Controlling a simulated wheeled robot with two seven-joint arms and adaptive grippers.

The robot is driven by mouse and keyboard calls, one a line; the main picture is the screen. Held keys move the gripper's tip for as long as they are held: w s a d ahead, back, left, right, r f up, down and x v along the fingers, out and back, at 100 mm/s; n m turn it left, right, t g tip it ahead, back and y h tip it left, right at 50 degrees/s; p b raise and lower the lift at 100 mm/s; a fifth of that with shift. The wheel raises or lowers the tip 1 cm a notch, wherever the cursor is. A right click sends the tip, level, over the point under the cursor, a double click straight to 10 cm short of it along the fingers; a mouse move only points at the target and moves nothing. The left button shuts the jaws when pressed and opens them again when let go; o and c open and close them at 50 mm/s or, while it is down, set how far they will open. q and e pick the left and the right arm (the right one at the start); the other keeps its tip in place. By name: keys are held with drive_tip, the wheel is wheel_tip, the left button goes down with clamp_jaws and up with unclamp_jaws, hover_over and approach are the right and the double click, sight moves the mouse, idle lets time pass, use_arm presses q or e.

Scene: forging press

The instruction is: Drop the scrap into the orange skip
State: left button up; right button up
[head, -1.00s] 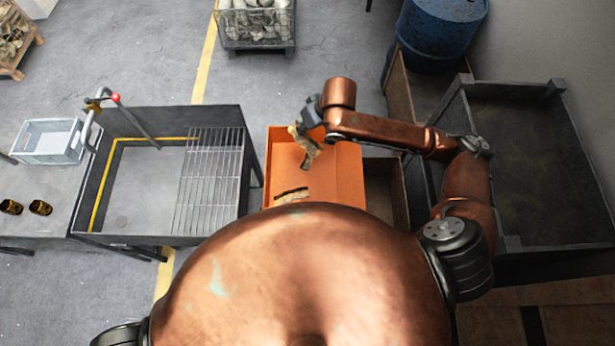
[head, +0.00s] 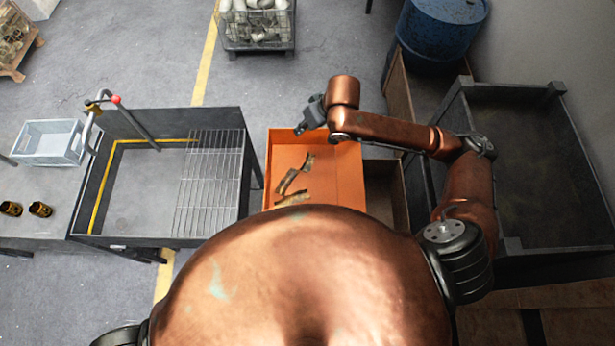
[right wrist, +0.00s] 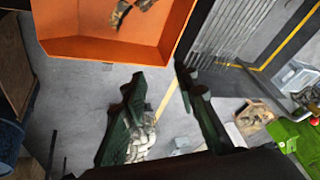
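The orange skip (head: 340,178) stands in the middle of the head view, and it also shows at the top of the right wrist view (right wrist: 95,48). Several brownish pieces of scrap (head: 290,181) lie on its floor, and two show in the right wrist view (right wrist: 120,12). My right gripper (head: 306,122) is above the skip's far edge. In the right wrist view its two fingers (right wrist: 158,85) are apart with nothing between them. My left gripper is out of view.
Left of the skip is a grey tray table (head: 140,185) with a wire rack and a red-knobbed lever. A dark open bin (head: 540,150) and a blue drum (head: 435,35) stand to the right. A mesh crate (head: 256,35) is at the back.

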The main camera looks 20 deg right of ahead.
drive_tip(key=v, duration=1)
